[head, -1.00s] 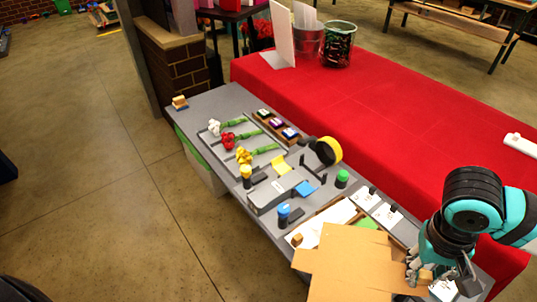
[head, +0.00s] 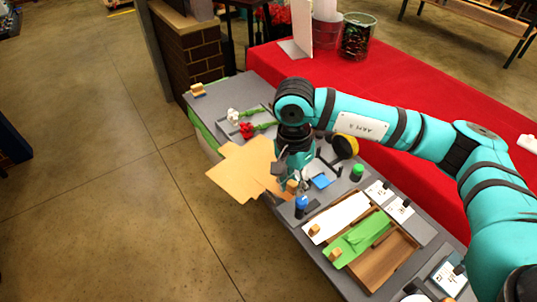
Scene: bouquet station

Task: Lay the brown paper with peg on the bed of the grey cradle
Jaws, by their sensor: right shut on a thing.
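The brown paper (head: 240,170) is a large tan sheet with folded flaps. My right gripper (head: 290,182) is shut on its wooden peg (head: 291,187) at the sheet's right side. The paper hangs over the left edge of the table, covering the yellow flower and part of the grey cradle. The grey cradle (head: 317,166) is mostly hidden under my gripper and the paper; only its right part shows. I cannot tell whether the paper touches its bed. My left gripper is out of view.
A blue sheet (head: 321,181) and a blue-capped bottle (head: 301,207) are close to my gripper. A green-capped bottle (head: 357,172) and a yellow tape roll (head: 345,147) stand behind the cradle.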

